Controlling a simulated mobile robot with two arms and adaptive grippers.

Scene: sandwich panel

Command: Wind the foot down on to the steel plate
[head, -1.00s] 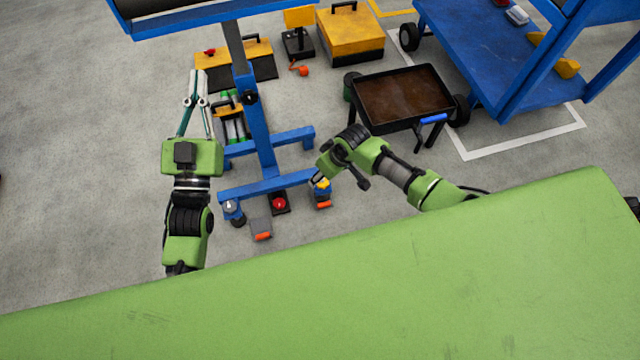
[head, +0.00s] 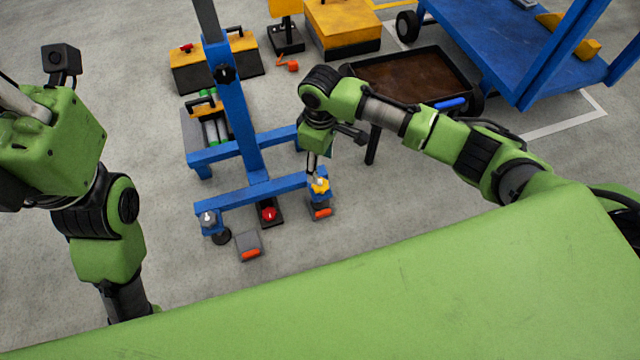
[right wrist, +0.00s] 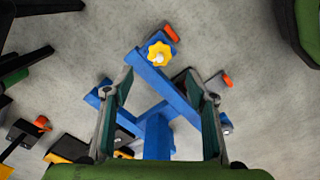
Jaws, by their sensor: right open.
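A yellow star-shaped handwheel (head: 319,186) sits on top of the right end of the blue stand's front bar. It also shows near the top centre of the right wrist view (right wrist: 160,54). A grey steel plate with an orange tab (head: 320,213) lies on the floor under that end. The foot is hidden, so I cannot tell whether it touches the plate. My right gripper (head: 313,162) is open, pointing down just above the handwheel. In the right wrist view its fingers are spread with the handwheel beyond their tips. My left arm is at the left; its fingers are out of frame.
The blue stand's crossbars (head: 258,190) run close below my right gripper. A grey knob (head: 208,219) tops the bar's left end. Another orange-tabbed plate (head: 249,245) and a red button on a black base (head: 268,213) lie nearby. A brown tray (head: 415,76) stands behind my right arm.

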